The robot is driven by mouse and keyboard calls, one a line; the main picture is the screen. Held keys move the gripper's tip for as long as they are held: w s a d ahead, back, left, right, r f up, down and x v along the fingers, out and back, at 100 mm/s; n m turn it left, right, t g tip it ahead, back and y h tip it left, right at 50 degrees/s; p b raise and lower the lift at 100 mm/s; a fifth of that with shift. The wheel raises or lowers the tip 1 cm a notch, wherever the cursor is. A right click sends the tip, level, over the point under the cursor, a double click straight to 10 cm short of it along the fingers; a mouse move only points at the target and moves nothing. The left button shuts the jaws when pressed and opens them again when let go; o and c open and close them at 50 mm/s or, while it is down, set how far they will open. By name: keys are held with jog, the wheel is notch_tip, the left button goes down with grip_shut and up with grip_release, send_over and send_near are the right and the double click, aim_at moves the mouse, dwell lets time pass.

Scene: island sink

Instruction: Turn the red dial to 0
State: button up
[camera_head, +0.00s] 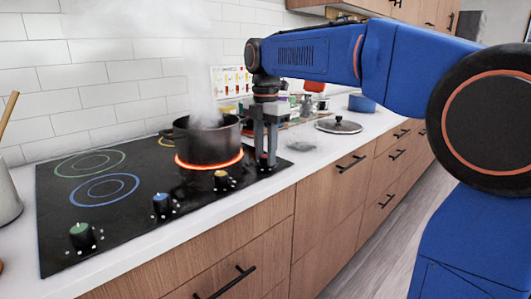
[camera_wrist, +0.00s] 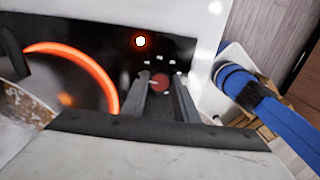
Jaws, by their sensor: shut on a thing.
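The red dial (camera_head: 263,158) is at the right front corner of the black cooktop (camera_head: 130,228). In the wrist view the red dial (camera_wrist: 161,81) sits between the two fingers, with small white marks on the glass beyond it. My gripper (camera_head: 266,155) points straight down over it and is shut on it; it also shows in the wrist view (camera_wrist: 160,88). The fingers hide much of the dial in the head view, and I cannot read its setting. The burner ring (camera_wrist: 97,66) glows orange-red, and a small red light (camera_wrist: 140,41) is lit near the dial.
A dark steaming pot (camera_head: 207,145) stands on the glowing burner, close left of my gripper. Yellow (camera_head: 221,180), blue (camera_head: 162,204) and green (camera_head: 82,236) dials line the front edge. A lid (camera_head: 338,125) lies on the counter to the right.

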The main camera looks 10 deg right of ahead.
jog(key=o, duration=1.1)
jog(key=shift+c, duration=0.2)
notch_tip(320, 180, up, 18)
jog(key=shift+f, duration=0.25)
jog(key=s+d+f+m+t, duration=0.1)
jog(key=s+d+f+m, duration=0.3)
jog(key=s+f+m, duration=0.4)
jog(key=s+d+f+m+t, duration=0.2)
jog(key=s+d+f+m, duration=0.3)
jog(key=f, duration=1.1)
jog(key=s+d+f+m+t, duration=0.1)
jog(key=s+d+f+m, duration=0.4)
jog(key=s+f+m, duration=0.6)
jog(key=s+f, duration=0.2)
jog(key=s, duration=0.3)
jog(key=shift+m+t, duration=0.3)
jog(key=shift+t, duration=0.1)
